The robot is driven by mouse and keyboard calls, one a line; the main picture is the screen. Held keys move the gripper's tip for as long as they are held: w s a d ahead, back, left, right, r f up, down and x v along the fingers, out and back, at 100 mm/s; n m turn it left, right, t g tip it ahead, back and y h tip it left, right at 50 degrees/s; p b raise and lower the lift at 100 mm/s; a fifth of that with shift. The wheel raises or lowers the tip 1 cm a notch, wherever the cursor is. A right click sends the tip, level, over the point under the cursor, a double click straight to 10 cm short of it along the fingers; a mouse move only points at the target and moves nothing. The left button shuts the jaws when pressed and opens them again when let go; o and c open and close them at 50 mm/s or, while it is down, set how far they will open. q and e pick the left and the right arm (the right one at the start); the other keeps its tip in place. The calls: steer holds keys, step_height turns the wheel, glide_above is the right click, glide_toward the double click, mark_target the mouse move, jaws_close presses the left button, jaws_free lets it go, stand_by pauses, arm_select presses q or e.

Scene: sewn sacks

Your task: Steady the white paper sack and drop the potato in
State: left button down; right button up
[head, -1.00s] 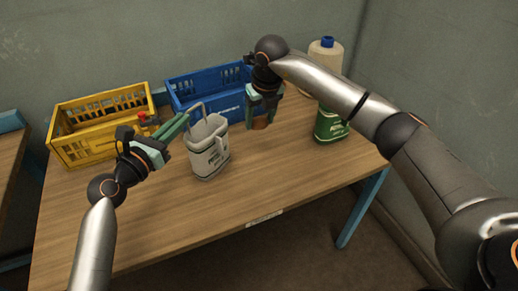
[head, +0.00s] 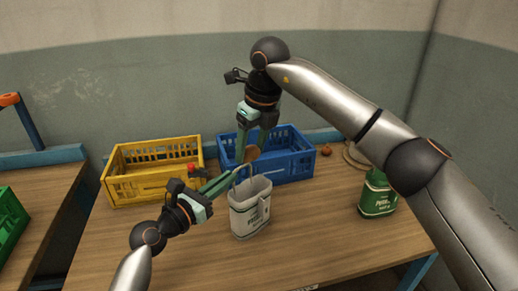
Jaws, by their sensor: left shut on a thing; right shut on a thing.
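My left gripper (head: 234,174) comes in from the left and is shut on the sack's upper rim. The exact grip is small and partly hidden. My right gripper (head: 253,147) points down, shut on the brown potato (head: 252,154). The potato is above the sack mouth, near its back edge in the picture, and apart from the sack.
A yellow crate (head: 150,187) stands behind left and a blue crate (head: 291,165) behind the sack. A green-labelled container (head: 376,197) stands at right, partly behind my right arm. A small reddish round thing (head: 326,150) is near the blue crate. The front table (head: 330,245) is clear.

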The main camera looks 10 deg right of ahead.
steer(key=shift+s+d+x, duration=0.1)
steer(key=shift+s+x, duration=0.05)
steer(key=shift+x, duration=0.7)
steer(key=shift+s+d+x, duration=0.1)
steer(key=shift+s+x, duration=0.1)
steer(key=shift+x, duration=0.65)
steer(key=shift+s+d+x, duration=0.1)
steer(key=shift+s+x, duration=0.05)
steer(key=shift+x, duration=0.65)
steer(key=shift+f, duration=0.35)
steer(key=shift+s+d+x, duration=0.1)
steer(key=shift+s+x, duration=0.05)
steer(key=shift+x, duration=0.55)
steer(key=shift+s+d+x, duration=0.1)
steer(key=shift+s+x, duration=0.05)
steer(key=shift+x, duration=0.55)
steer(key=shift+s+d+x, duration=0.1)
steer(key=shift+s+x, duration=0.05)
steer(key=shift+x, duration=0.55)
steer(key=shift+f, duration=0.15)
steer(key=o, duration=1.2)
steer(key=v, duration=1.2)
